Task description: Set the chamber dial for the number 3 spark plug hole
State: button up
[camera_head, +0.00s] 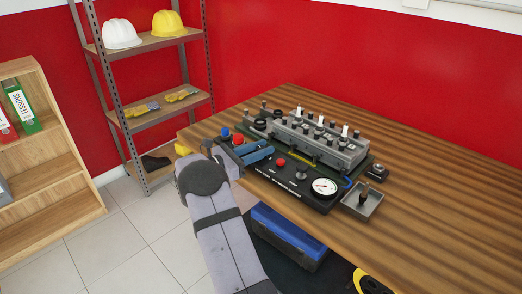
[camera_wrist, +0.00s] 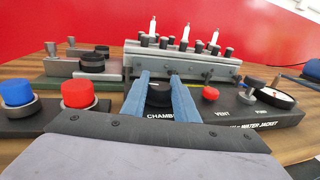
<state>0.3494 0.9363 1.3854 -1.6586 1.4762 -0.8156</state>
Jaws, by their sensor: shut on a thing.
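The engine trainer has a black control panel (camera_head: 318,197) in front of a grey cylinder block (camera_head: 325,145). In the wrist view the block (camera_wrist: 185,65) carries white-topped spark plugs (camera_wrist: 186,34) and several dark plugs along its top. A black chamber dial (camera_wrist: 158,98) sits above a partly covered "CHAMB…" label. My gripper (camera_wrist: 159,76) has its two blue fingers either side of this dial and is shut on it. In the head view my gripper (camera_head: 266,150) is at the panel's left part, and the dial is hidden. The dial's pointer and the hole numbers cannot be read.
Right of the fingers are a red vent button (camera_wrist: 210,93), a pump knob (camera_wrist: 247,96) and a gauge (camera_head: 325,187). Blue (camera_wrist: 17,92) and red (camera_wrist: 77,93) buttons stand left. A small metal tray (camera_head: 362,200) is at the panel's right; bare wooden table (camera_head: 440,195) lies beyond.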

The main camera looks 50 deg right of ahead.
aim_at(261, 148)
jog(key=shift+m+g+y+b, duration=0.35)
jog(key=shift+m+g+y, duration=0.15)
jog(key=shift+m+g, duration=0.8)
jog(key=shift+m+g+y, duration=0.5)
jog(key=shift+g+y, duration=0.1)
jog(key=shift+g, duration=0.7)
jog(key=o, duration=1.1)
jog(key=shift+c, duration=0.2)
jog(key=shift+r, duration=5.05)
